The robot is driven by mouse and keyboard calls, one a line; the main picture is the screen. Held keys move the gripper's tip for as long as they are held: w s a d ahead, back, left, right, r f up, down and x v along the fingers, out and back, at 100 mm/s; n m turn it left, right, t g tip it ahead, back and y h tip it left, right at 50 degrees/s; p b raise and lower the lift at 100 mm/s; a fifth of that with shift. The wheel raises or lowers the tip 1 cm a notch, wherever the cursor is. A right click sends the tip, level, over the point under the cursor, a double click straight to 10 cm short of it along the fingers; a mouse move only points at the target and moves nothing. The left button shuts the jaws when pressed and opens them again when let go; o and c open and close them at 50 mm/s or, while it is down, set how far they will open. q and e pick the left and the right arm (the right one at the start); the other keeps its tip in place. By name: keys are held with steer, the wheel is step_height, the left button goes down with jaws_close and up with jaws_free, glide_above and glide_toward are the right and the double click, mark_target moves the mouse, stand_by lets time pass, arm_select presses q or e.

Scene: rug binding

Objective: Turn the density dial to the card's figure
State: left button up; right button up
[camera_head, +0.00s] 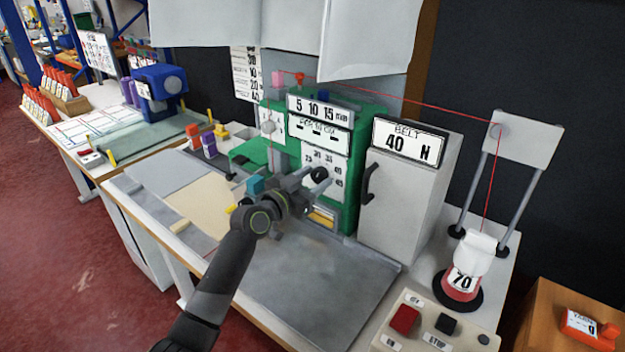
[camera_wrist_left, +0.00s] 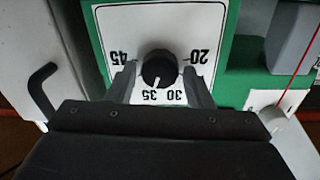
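The density dial is a black round knob (camera_wrist_left: 158,68) on a white scale plate of the green machine (camera_wrist_left: 235,50). In the left wrist view the scale appears upside down, with 20, 30, 35 and 45 readable. The knob's white pointer sits between 30 and 35, nearer 35. My left gripper (camera_wrist_left: 160,88) is open, one finger on each side of the knob, with gaps visible. In the head view my left gripper (camera_head: 308,182) is at the dial's plate (camera_head: 323,162). A card (camera_head: 319,133) above the dial is too blurred to read fully. My right gripper is out of view.
A grey cabinet (camera_head: 405,190) with a black handle, topped by a "BELT 40 N" sign (camera_head: 409,142), stands right of the dial. A button box (camera_head: 432,325) is at front right. The grey bench plate (camera_head: 310,285) is clear.

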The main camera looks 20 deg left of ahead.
arm_select(q)
steer(key=c, duration=0.7)
steer(key=shift+o, duration=0.2)
steer(key=shift+n, duration=0.4)
steer(key=n, duration=0.3)
steer(key=shift+p, duration=0.35)
steer(key=shift+f+n+p, duration=0.1)
steer(key=shift+n+p, duration=0.3)
steer(key=shift+n, duration=1.6)
steer(key=o, duration=1)
